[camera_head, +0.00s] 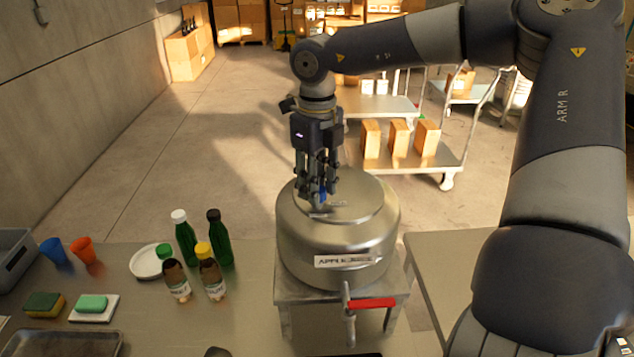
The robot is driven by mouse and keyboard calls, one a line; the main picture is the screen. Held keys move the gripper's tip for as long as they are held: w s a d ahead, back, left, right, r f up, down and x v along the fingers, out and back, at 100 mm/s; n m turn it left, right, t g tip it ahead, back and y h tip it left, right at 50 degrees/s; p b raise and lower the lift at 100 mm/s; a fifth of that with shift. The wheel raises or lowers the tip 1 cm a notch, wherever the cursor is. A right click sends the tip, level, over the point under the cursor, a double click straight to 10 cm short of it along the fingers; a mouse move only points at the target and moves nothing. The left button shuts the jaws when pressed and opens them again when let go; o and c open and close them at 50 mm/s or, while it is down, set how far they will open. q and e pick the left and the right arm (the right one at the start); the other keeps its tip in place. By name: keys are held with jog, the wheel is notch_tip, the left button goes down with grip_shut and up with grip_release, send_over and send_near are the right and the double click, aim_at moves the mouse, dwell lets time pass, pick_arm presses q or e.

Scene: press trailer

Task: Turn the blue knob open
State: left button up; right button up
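The steel press tank (338,240) with a label on its front stands on a small metal stand. A small part of the blue knob (323,194) shows on top of its lid, between the fingers of my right gripper (318,197). The gripper points straight down with its fingertips at the knob, one on each side of it. The fingers hide most of the knob, and I cannot tell whether they press on it. My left gripper is not in view.
A tap with a red lever (371,303) sticks out at the tank's front. Bottles (187,238), a white plate (148,262), cups (84,250) and sponges (92,304) stand on the table at left. A trolley with boxes (399,138) is behind. Open floor lies back left.

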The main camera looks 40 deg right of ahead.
jog(key=shift+f+n+b, duration=0.15)
jog(key=shift+n+b, duration=0.75)
jog(key=shift+b, duration=0.05)
jog(key=shift+n+b, duration=0.55)
jog(key=shift+n, duration=0.15)
jog(key=shift+n+b, duration=0.5)
jog(key=shift+n, duration=0.5)
jog(key=n, duration=0.2)
jog(key=shift+n+b, duration=0.3)
jog(key=shift+b, duration=0.1)
jog(key=n, duration=0.4)
jog(key=shift+r+n, duration=0.2)
jog(key=shift+n, duration=0.1)
jog(key=n, duration=0.5)
jog(key=shift+n, duration=0.4)
jog(key=o, duration=1.1)
